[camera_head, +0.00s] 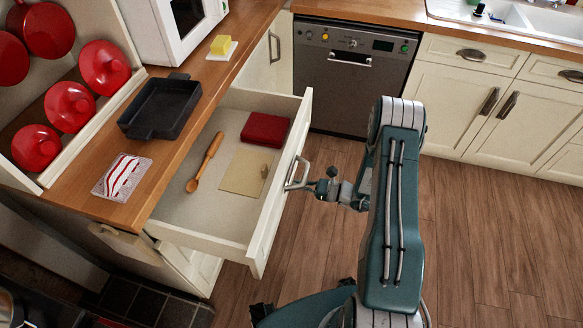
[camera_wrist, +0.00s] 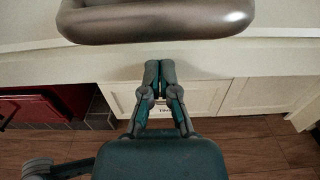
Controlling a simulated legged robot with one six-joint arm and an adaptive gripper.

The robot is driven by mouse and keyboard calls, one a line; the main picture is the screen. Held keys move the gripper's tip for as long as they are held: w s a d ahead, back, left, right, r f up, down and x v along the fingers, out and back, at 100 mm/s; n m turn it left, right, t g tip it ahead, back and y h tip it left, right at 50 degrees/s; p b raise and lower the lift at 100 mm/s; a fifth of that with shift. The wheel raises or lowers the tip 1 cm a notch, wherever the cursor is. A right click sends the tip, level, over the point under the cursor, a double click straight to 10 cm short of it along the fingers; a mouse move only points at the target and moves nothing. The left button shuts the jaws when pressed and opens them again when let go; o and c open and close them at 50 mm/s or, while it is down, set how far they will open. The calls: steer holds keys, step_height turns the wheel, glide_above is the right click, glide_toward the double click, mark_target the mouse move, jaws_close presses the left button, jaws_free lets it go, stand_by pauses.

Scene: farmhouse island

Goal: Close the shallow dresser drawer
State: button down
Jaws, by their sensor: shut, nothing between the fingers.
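The shallow dresser drawer (camera_head: 220,211) is pulled well out from under the wooden counter in the head view. Its cream front (camera_head: 278,198) faces right and carries a metal bar handle (camera_head: 298,172). The handle (camera_wrist: 155,32) spans the top of the wrist view. My gripper (camera_head: 310,186) is shut and empty, close to the drawer front by the handle. Its fingertips (camera_wrist: 160,66) are together below the handle in the wrist view. I cannot tell whether they touch the front. Inside lie a wooden spoon (camera_head: 206,162), a red box (camera_head: 265,128) and a beige sheet (camera_head: 244,174).
A black pan (camera_head: 158,107), a wrapped bacon pack (camera_head: 122,177) and a yellow block (camera_head: 221,45) sit on the counter. Red lidded pots stand in a rack at left. A dishwasher (camera_head: 350,78) is behind. The wooden floor (camera_head: 470,235) at right is clear.

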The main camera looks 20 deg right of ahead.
mark_target(212, 164)
steer(key=shift+x, duration=1)
stand_by(0.3)
steer(key=shift+x, duration=13.3)
steer(key=shift+a, duration=0.1)
steer(key=shift+x, duration=1.3)
steer(key=shift+v, duration=4.55)
